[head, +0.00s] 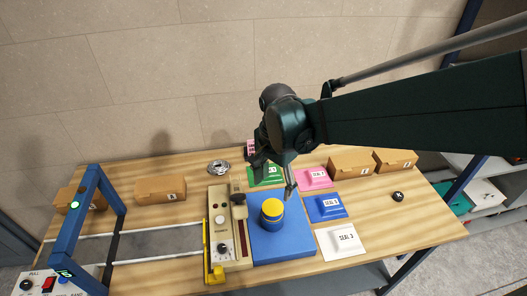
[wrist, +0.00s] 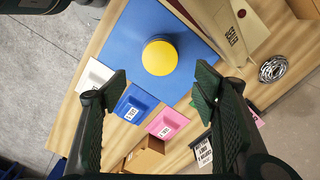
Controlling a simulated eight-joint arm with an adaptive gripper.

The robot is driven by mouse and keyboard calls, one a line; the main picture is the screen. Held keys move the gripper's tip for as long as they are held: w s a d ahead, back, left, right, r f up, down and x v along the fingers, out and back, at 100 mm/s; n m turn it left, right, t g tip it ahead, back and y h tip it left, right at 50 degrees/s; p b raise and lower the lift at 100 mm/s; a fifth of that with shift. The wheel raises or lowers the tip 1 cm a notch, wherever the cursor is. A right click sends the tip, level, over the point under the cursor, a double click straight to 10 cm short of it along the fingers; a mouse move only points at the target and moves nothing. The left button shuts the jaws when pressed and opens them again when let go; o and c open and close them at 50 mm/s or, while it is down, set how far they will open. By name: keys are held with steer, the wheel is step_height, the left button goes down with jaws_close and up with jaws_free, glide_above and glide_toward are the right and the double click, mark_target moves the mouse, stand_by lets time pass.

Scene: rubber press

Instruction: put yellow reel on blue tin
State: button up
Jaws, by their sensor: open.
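The yellow reel (head: 272,208) sits flat on top of the blue tin (head: 272,222), which stands upright on a blue mat (head: 290,247). The wrist view shows the yellow reel (wrist: 160,58) from above, with a rim of the blue tin (wrist: 174,42) around it. My gripper (head: 273,178) is above and behind the tin in the head view. In the wrist view my gripper (wrist: 162,86) is open and empty, its fingers apart from both the reel and the tin.
A beige press (head: 225,235) stands left of the mat. Pink (head: 314,178), blue (head: 326,207) and white (head: 341,239) seal pads lie to the right, a green one (head: 265,177) behind. Cardboard boxes (head: 350,163) stand at the back. A metal ring (head: 218,167) lies behind the press.

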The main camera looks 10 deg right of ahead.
steer(key=s+d+r+n+t, duration=0.7)
steer(key=s+d+r+n, duration=0.1)
steer(key=s+r+n, duration=0.1)
steer(key=shift+s+d+n, duration=0.15)
steer(key=shift+s+n, duration=0.5)
steer(key=shift+n, duration=0.25)
stand_by(0.4)
steer(key=shift+f, duration=0.15)
